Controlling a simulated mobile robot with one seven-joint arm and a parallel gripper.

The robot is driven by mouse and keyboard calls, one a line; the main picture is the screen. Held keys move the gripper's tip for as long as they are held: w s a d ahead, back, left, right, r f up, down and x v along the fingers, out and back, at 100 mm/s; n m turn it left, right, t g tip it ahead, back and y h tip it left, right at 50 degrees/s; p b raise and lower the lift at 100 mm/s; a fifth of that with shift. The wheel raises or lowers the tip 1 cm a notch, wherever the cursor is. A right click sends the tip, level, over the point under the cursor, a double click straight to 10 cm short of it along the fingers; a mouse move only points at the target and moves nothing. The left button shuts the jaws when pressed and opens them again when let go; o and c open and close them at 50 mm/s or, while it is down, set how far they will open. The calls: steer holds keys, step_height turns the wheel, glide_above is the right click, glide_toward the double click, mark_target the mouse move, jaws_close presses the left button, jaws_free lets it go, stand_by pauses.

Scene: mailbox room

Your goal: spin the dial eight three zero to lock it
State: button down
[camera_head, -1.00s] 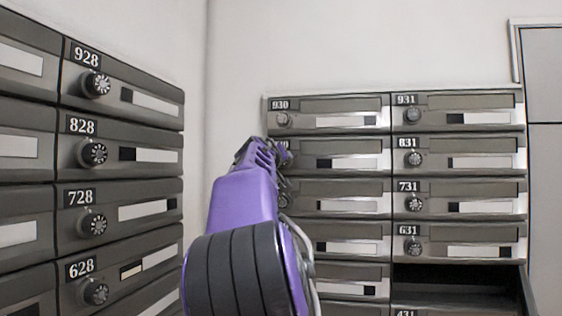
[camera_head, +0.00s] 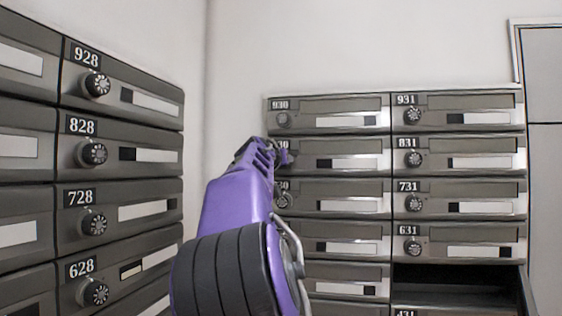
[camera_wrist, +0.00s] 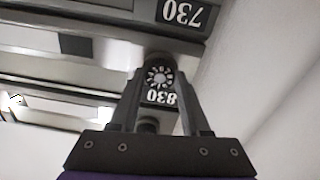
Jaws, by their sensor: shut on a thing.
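Mailbox 830 (camera_head: 350,146) is in the second row of the back bank in the head view. Its dial is hidden there behind my purple arm and gripper (camera_head: 283,156), and its number plate is partly covered. In the wrist view, which is upside down, the round dark dial (camera_wrist: 159,76) with light marks sits between the two fingers of my gripper (camera_wrist: 160,72). The 830 number plate (camera_wrist: 160,98) shows just below the dial, between the fingers. The gripper is shut on the dial. The dial's exact setting is too small to read.
Mailbox 930 (camera_head: 350,104) is above and mailbox 831 (camera_head: 490,145) is to the right, its dial close by. The 730 plate (camera_wrist: 186,14) shows in the wrist view. A side bank with mailbox 828 (camera_head: 120,135) stands at left. An open compartment (camera_head: 450,285) is at lower right.

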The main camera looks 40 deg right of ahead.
steer(key=shift+r, duration=0.1)
steer(key=shift+c, duration=1.9)
jaws_free()
steer(key=shift+s+a, duration=0.1)
